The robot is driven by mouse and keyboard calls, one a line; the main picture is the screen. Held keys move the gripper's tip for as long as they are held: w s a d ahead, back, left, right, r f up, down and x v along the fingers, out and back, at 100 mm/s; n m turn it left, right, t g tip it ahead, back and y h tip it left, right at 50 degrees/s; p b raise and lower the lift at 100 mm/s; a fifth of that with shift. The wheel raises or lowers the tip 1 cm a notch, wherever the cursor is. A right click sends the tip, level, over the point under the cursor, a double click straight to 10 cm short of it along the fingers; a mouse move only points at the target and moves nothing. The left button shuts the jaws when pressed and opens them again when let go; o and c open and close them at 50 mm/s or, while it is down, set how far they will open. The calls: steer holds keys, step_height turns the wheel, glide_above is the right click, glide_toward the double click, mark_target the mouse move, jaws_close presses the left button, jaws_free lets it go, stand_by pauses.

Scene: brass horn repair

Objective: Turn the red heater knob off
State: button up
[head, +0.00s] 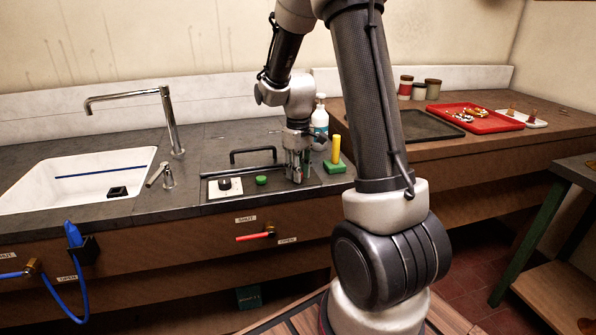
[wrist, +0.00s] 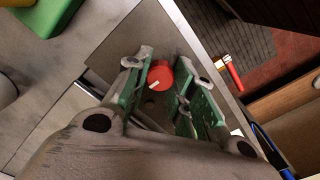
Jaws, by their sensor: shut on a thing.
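The red heater knob (wrist: 160,75) shows in the wrist view between the two green-padded fingers of my gripper (wrist: 173,88). A short pale mark is on its face, towards the lower left. My gripper points down at the right end of the control panel (head: 228,195) in the head view, where my gripper (head: 296,179) hides the knob. The fingers are shut on the knob.
On the panel are a white dial with a black knob (head: 225,184) and a green button (head: 261,180); a black bar handle (head: 253,152) stands behind. A green block with a yellow peg (head: 336,150) is close right. A red valve lever (head: 254,237) sticks out from the counter front.

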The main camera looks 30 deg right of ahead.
stand_by(0.4)
steer(key=o, duration=1)
steer(key=shift+c, duration=0.2)
steer(key=shift+o, duration=0.5)
step_height(320, 180, up, 12)
